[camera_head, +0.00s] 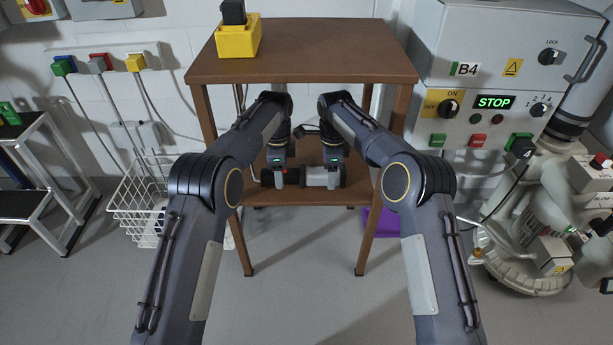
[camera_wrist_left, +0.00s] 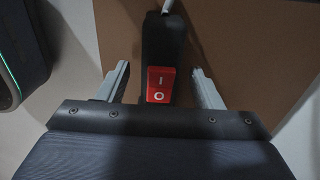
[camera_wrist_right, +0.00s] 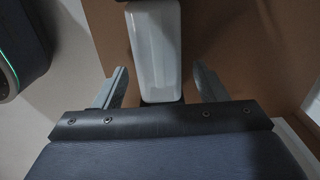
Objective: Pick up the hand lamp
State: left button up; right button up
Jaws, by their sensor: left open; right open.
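The hand lamp (camera_head: 314,178) lies sideways on the lower shelf of the brown table, with a black handle on the left and a pale tube on the right. My left gripper (camera_head: 279,175) is open over the handle. In the left wrist view, the open left fingers (camera_wrist_left: 160,73) stand either side of the black handle (camera_wrist_left: 162,45) with its red switch (camera_wrist_left: 161,84). My right gripper (camera_head: 333,176) is open over the pale tube. In the right wrist view, its fingers (camera_wrist_right: 160,72) stand either side of the tube (camera_wrist_right: 154,50). Whether any finger touches the lamp is unclear.
The brown table's top (camera_head: 310,55) is above the lamp and both forearms reach in under it. A yellow box (camera_head: 238,40) stands on top. A white wire basket (camera_head: 150,205) is at the left, a purple object (camera_head: 380,222) by the right leg, and a control cabinet (camera_head: 500,60) at the right.

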pick_arm(q)
jog(key=shift+f, duration=0.7)
pick_arm(e)
jog(key=shift+f, duration=0.7)
pick_arm(q)
jog(key=c, duration=1.3)
pick_arm(e)
jog(key=c, duration=1.3)
